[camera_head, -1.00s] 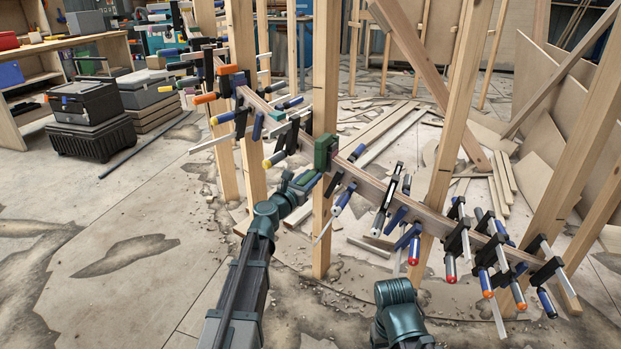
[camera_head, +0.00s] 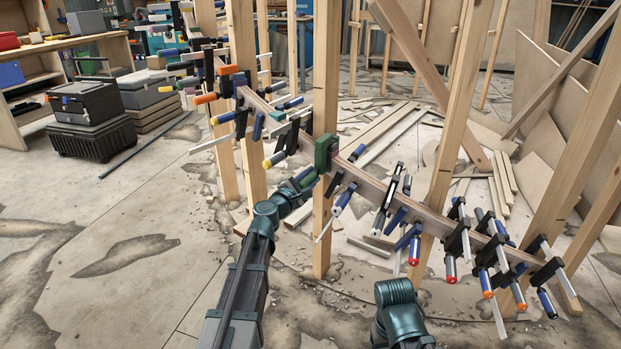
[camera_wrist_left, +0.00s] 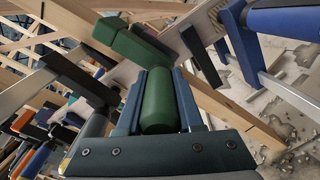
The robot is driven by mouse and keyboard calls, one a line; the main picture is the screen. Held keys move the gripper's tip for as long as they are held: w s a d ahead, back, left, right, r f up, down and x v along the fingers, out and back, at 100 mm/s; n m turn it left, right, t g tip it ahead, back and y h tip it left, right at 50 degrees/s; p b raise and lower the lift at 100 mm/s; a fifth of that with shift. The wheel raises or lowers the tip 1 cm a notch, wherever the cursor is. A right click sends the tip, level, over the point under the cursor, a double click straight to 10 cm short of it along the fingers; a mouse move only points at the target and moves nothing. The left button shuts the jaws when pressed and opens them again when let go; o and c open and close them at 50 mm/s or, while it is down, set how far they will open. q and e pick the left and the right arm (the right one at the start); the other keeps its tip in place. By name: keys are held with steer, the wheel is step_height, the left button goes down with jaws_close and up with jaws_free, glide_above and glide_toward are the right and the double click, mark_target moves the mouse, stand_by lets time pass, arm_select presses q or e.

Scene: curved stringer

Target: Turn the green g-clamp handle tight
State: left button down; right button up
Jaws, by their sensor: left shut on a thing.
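The green g-clamp (camera_head: 325,152) sits on the curved wooden stringer beside an upright post. Its green handle (camera_wrist_left: 158,103) points down towards my left gripper (camera_head: 306,180). In the left wrist view, the two blue fingers of my left gripper (camera_wrist_left: 158,95) lie on either side of the handle and are shut on it. The green clamp body (camera_wrist_left: 130,42) shows just beyond the handle. In the head view the gripper largely hides the handle. My right arm shows at the bottom, but its gripper is out of view.
The curved stringer (camera_head: 375,187) carries several other clamps with blue, orange, yellow and red ends, close on both sides. A wooden post (camera_head: 323,235) stands right by my left gripper. Black cases (camera_head: 88,110) stand at the left. The floor at front left is clear.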

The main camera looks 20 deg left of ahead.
arm_select(q)
steer(key=m, duration=0.6)
steer(key=shift+m, duration=0.3)
steer(key=m, duration=1.2)
steer(key=shift+r+m, duration=0.1)
steer(key=shift+m, duration=0.3)
steer(key=m, duration=0.6)
steer(key=shift+d, duration=0.1)
steer(key=shift+m, duration=0.3)
steer(key=c, duration=0.5)
jaws_free()
steer(key=shift+c, duration=0.2)
